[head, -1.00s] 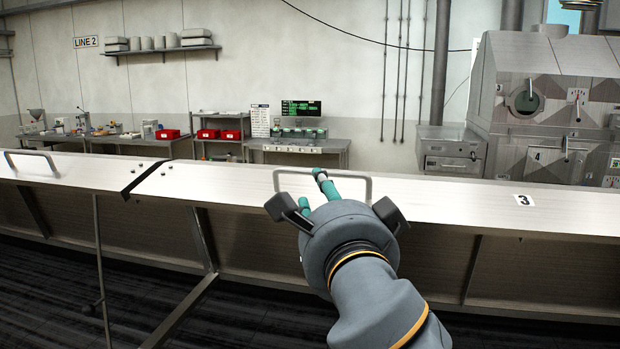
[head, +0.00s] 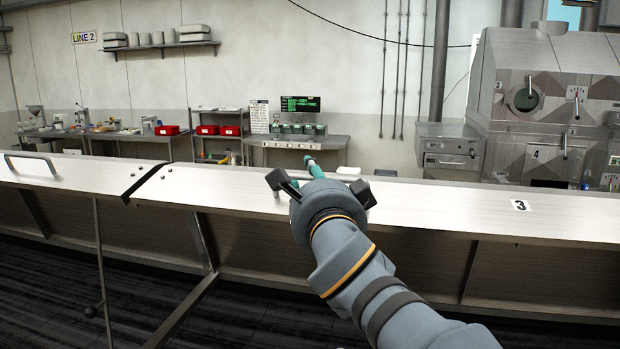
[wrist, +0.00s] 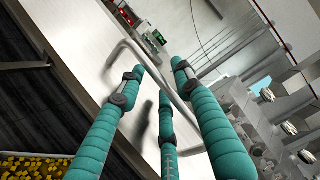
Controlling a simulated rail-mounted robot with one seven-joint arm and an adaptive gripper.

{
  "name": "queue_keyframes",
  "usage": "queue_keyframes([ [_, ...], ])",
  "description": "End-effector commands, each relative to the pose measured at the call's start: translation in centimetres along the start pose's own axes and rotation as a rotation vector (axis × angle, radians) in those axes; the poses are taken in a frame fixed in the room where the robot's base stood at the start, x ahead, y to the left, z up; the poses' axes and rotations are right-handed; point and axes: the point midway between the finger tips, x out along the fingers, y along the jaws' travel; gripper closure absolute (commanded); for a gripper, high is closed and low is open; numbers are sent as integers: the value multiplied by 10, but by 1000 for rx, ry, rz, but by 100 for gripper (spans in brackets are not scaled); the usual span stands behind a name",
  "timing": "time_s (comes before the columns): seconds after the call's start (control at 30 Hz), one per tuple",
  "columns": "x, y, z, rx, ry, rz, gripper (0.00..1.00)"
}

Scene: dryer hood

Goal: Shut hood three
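Hood three is the long brushed-metal panel (head: 440,200) with a "3" label (head: 521,205) at its right. Its near face drops into shadow below the pale top. The hood's grey bar handle is behind my gripper in the head view and shows in the wrist view (wrist: 127,43). My gripper (head: 312,172) has teal fingers and is over the panel at the handle. In the wrist view my gripper (wrist: 161,80) has its fingers apart, with the bar passing by their tips. I cannot tell whether any finger touches the bar.
A neighbouring panel (head: 70,178) with its own handle (head: 30,163) lies left, across a narrow gap. Behind are benches with red bins (head: 207,130) and a metal machine (head: 545,100) marked 4. A container of yellow pieces (wrist: 35,167) shows low in the wrist view.

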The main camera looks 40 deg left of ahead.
Motion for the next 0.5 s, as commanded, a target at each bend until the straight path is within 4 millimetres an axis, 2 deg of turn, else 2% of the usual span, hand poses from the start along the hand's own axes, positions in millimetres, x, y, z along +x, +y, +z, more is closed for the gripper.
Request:
queue_keyframes([
  [0.13, 0, 0, 0, 0, 0, 0, 67],
  [0.5, -1, 0, 0, -1, 0, 0, 88],
])
